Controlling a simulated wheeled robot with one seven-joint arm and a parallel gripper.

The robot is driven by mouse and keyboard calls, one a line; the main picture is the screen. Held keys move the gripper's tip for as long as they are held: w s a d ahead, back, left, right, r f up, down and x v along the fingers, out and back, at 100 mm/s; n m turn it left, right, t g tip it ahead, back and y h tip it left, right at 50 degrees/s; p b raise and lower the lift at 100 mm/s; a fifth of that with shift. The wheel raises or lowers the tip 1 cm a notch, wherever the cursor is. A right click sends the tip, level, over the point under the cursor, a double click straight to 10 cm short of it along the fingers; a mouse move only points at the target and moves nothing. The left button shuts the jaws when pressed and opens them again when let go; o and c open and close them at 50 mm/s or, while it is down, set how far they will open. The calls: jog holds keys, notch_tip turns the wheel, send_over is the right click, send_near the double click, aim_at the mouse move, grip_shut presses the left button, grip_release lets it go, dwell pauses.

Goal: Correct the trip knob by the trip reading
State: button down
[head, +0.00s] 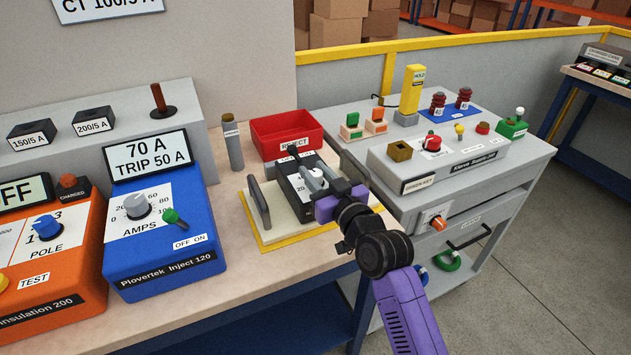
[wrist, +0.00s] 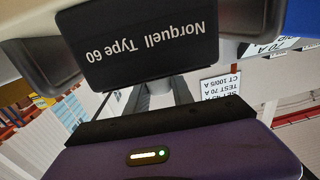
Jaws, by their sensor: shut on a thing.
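The blue Plovertek Inject 120 (head: 170,240) stands left of centre in the head view. Its display (head: 148,158) reads 70 A, TRIP 50 A. A black device with a white dial face (head: 292,186) sits between upright plates on a yellow-edged base. Its dark end, marked Norquell Type 60 (wrist: 140,45), fills the top of the wrist view, upside down. My gripper (head: 318,178) is at the dial face and shut on the trip knob. The fingers hide the knob and most of the scale, so its setting cannot be read.
A red REJECT bin (head: 286,128) stands behind the device. An orange tester (head: 45,245) is at the far left. A grey cabinet (head: 440,165) with a supply unit is at right. A placard partly readable as TEST 70 A (wrist: 222,100) shows upside down.

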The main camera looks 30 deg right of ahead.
jog(key=shift+d+f+n+y+b, duration=0.15)
jog(key=shift+n+y+b, duration=0.4)
jog(key=shift+b, duration=0.8)
jog(key=shift+d+f+n+y+b, duration=0.15)
jog(key=shift+n+y+b, duration=0.1)
jog(key=shift+y+b, duration=0.85)
jog(key=shift+a+r+n+b, duration=0.2)
jog(key=shift+n+b, duration=0.2)
jog(key=shift+b, duration=0.4)
jog(key=c, duration=1.1)
grip_release()
jog(key=shift+r, duration=0.1)
jog(key=shift+s, duration=0.1)
jog(key=v, duration=0.7)
jog(key=shift+s+b, duration=0.3)
jog(key=shift+b, duration=0.1)
jog(key=shift+d+r, duration=0.1)
jog(key=shift+d, duration=0.05)
